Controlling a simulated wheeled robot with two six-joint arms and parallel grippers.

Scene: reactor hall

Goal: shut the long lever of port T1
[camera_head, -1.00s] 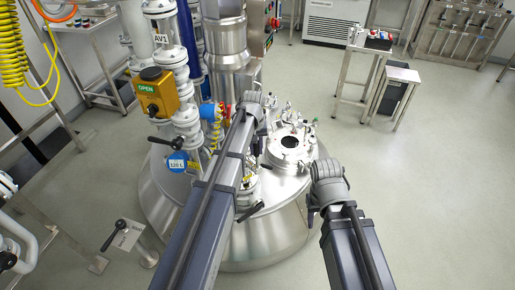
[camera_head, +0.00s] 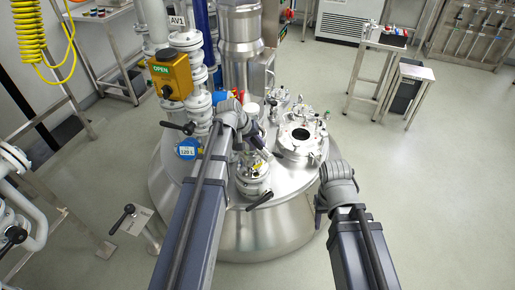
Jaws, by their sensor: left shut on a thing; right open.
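The steel reactor vessel (camera_head: 275,232) stands in the middle, with several fittings on its lid. A round flanged port (camera_head: 252,183) sits at the lid's front, with a black-handled lever (camera_head: 260,200) sticking out below it. No T1 label is readable, so I cannot tell whether this is port T1. My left gripper (camera_head: 262,147) is over the lid, just above this port, shut on a small pale part that I cannot clearly make out. My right gripper (camera_head: 320,206) is open at the vessel's right edge, apart from the port and mostly hidden behind its wrist.
An orange valve box (camera_head: 168,75) marked OPEN and white piping stand at left. A black-handled lever (camera_head: 178,127) is below the box. Another stand lever (camera_head: 122,218) is at lower left.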

